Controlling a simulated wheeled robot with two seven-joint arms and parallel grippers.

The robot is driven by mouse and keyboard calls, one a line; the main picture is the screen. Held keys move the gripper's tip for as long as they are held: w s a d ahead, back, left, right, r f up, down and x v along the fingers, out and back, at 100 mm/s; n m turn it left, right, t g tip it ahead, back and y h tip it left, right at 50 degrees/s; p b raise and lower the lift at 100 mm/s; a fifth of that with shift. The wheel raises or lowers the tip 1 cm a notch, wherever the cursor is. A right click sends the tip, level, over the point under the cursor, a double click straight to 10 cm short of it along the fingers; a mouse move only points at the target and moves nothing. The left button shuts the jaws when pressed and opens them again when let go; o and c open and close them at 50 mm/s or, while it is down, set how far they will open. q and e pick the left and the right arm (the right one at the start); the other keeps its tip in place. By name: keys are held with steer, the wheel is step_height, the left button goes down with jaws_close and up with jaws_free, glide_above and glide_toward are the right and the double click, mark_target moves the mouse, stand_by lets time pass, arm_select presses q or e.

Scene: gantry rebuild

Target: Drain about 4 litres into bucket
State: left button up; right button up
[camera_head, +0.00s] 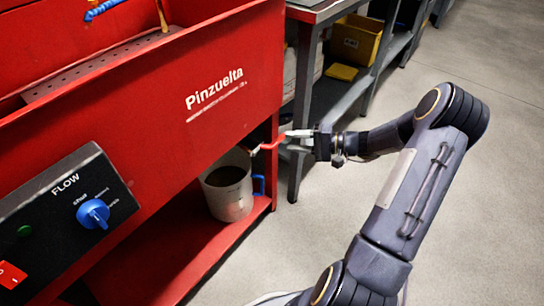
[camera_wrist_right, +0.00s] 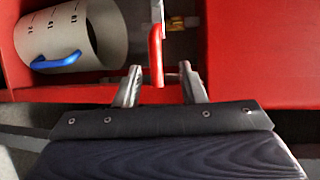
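The bucket (camera_head: 232,205) is pale grey with a blue handle and stands upright on the red lower shelf of the parts washer. Its inside looks dark; I cannot read a liquid level. In the right wrist view the bucket (camera_wrist_right: 85,30) shows volume marks at the upper left. A red valve lever (camera_head: 273,143) sticks out near the washer's right corner above the bucket. My right gripper (camera_head: 296,135) is at the lever. In the right wrist view the red lever (camera_wrist_right: 155,58) lies between its two spread fingers, with gaps on both sides. My left gripper is out of view.
The red washer (camera_head: 150,110) labelled Pinzuelta carries a black FLOW panel (camera_head: 70,215) with a blue knob (camera_head: 93,213) and a red switch (camera_head: 11,275). A brass fitting (camera_wrist_right: 178,24) sits beside the lever. A grey bench (camera_head: 335,95) stands behind; the floor at right is clear.

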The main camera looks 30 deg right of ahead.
mark_target(276, 142)
steer(key=x, duration=0.2)
steer(key=b+x, duration=0.1)
steer(key=x, duration=0.1)
steer(key=f+b+x, duration=0.1)
steer(key=x, duration=0.1)
steer(key=shift+w+d, duration=0.15)
steer(key=shift+w, duration=0.05)
steer(key=shift+w+a, duration=0.5)
jaws_close()
